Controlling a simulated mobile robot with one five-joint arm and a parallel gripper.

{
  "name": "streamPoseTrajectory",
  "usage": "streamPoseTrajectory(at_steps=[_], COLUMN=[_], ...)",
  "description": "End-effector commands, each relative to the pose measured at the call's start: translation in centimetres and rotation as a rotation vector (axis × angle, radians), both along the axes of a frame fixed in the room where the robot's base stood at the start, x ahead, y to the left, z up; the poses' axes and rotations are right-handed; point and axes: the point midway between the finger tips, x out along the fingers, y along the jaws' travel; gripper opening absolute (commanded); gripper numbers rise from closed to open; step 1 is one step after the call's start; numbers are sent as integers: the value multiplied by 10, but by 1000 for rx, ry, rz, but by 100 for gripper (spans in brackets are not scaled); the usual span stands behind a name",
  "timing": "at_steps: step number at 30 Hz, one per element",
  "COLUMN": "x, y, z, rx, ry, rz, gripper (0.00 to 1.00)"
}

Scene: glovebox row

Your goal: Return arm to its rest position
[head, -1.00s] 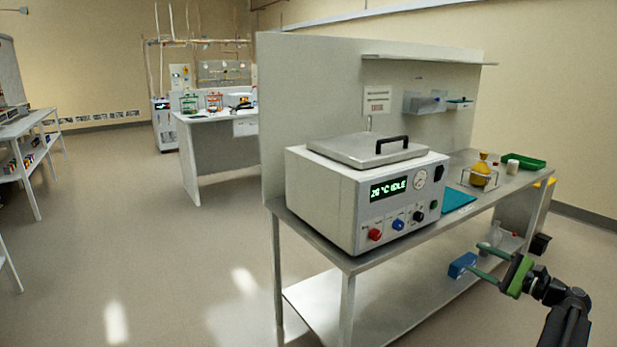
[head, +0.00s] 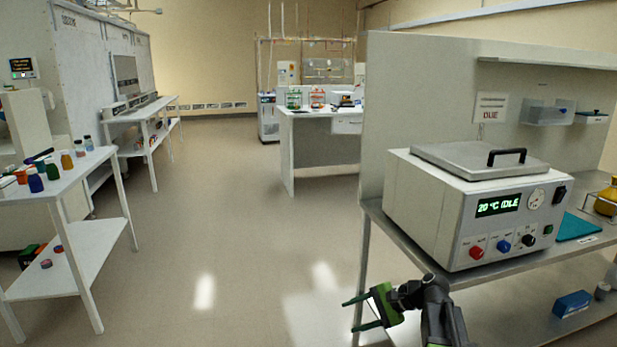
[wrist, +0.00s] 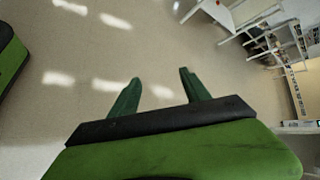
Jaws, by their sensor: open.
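My gripper (head: 352,314) is at the lower middle of the head view, in front of the left front leg of the steel bench. Its two green fingers are apart with nothing between them. The wrist view also shows the open gripper (wrist: 158,92), with only the grey floor beyond its fingertips. My dark arm is folded low in the head view, and its base end is cut off by the bottom edge.
The steel bench (head: 392,230) carries a white bath unit (head: 450,212) reading "20 °C IDLE". A blue box (head: 572,303) lies on its lower shelf. A white table (head: 85,170) with several bottles stands at left. The floor (head: 225,215) between is clear.

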Motion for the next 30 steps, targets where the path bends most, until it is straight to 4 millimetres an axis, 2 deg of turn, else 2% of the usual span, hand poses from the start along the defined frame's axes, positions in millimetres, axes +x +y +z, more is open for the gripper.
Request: streamPoseTrajectory(at_steps=[1,3,5,7,10,16,17,18,26,30], x=[-17,-38,-58,-77,-98,-121,-120,-119,-119,-119], y=[28,54,67,71,55,-24,-28,-28,-28,-27], z=[-13,-33,-50,-66,-82,-96,-96,-75,4,60], rx=[-77,-198,-312,-444,-620,-951,-960,-954,-951,-950], ry=[-5,-19,-37,-59,-84,-101,-122,-132,-130,-130], rz=[78,186,284,391,517,769,824,836,828,827], gripper=[55,55,55,55,55,55,55,55,55,55])
